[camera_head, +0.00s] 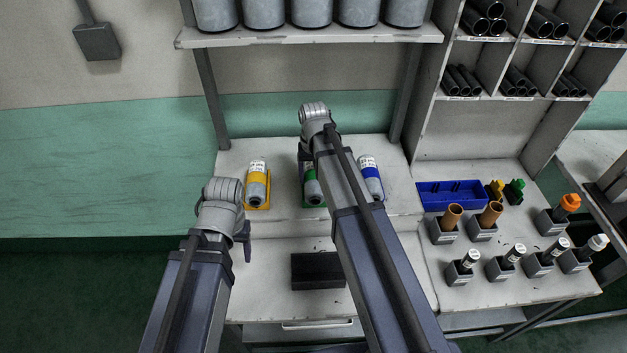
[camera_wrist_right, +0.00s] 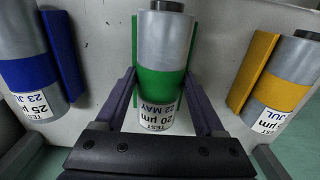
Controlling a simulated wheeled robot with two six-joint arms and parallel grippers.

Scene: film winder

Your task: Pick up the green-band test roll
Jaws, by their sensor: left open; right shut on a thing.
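The green-band test roll (camera_head: 312,186) is a grey cylinder with a green band and white label. In the head view my right arm partly covers it. In the right wrist view the roll (camera_wrist_right: 165,50) lies between the fingers of my right gripper (camera_wrist_right: 167,98), which is shut on it. Green holder walls show along both its sides; I cannot tell whether it is clear of the holder. My left gripper (camera_head: 246,240) is open, mostly hidden by its wrist, left of and nearer than the yellow-band roll.
A dark block (camera_head: 318,270) lies on the lower bench. A blue tray (camera_head: 450,195) and several small holders are at right. A shelf with grey canisters (camera_head: 311,12) hangs above.

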